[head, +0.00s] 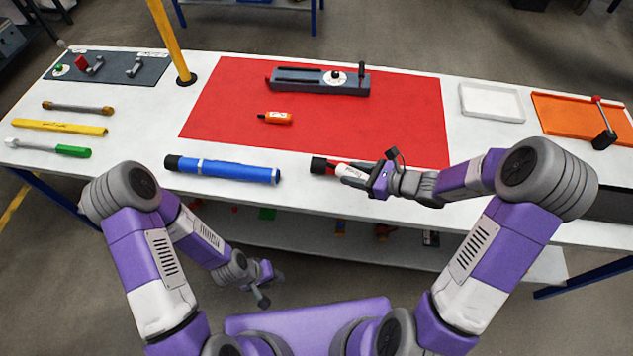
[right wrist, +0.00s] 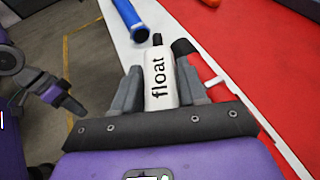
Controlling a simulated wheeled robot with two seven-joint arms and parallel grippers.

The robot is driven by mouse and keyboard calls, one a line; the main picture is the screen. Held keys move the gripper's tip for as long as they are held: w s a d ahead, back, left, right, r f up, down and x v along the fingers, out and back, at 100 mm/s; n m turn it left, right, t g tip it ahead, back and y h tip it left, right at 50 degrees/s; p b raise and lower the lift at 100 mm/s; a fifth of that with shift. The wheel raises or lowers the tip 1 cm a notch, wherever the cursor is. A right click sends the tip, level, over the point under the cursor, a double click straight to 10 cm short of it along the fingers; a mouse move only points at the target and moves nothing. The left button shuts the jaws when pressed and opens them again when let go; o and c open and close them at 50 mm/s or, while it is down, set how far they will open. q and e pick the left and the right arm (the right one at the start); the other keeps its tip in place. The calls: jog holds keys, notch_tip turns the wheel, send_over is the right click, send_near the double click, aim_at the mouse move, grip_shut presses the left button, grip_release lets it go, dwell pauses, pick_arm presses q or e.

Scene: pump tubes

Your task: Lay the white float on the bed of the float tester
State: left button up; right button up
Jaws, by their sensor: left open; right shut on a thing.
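The white float (right wrist: 160,80), a small cylinder with a black tip and the word "float" on it, is held between the fingers of my right gripper (right wrist: 160,95). In the head view the float (head: 350,172) shows at the mat's front edge, with my right gripper (head: 378,180) to its right. A dark grey device with a long grooved bed (head: 297,76), which looks like the float tester, stands at the back of the red mat, well away from the float. My left gripper (head: 262,285) is open and empty, low in front of the table.
A black-ended piece (head: 318,165) lies close beside the held float. A blue tube (head: 222,169) lies to the left. A small orange bottle-like piece (head: 275,118) lies on the red mat (head: 390,125) before the grey device. A yellow post (head: 172,40) stands back left.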

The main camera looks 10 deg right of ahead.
aim_at(346, 196)
jog(key=shift+w+a+f+b, duration=0.5)
jog(key=shift+w+f+b, duration=0.1)
jog(key=shift+b, duration=0.3)
jog(key=shift+a+f+b, duration=0.1)
jog(key=shift+f+b, duration=0.15)
jog(key=shift+b, duration=0.05)
notch_tip(346, 196, down, 9)
jog(key=b, duration=0.2)
jog(key=shift+w+f+b, duration=0.1)
jog(key=shift+b, duration=0.3)
pick_arm(q)
notch_tip(346, 196, down, 6)
jog(key=shift+f, duration=0.15)
pick_arm(e)
jog(key=shift+f, duration=0.2)
jog(key=o, duration=0.8)
jog(key=shift+c, duration=0.2)
pick_arm(q)
jog(key=shift+f, duration=0.15)
pick_arm(e)
jog(key=shift+o, duration=0.2)
jog(key=shift+r, duration=0.15)
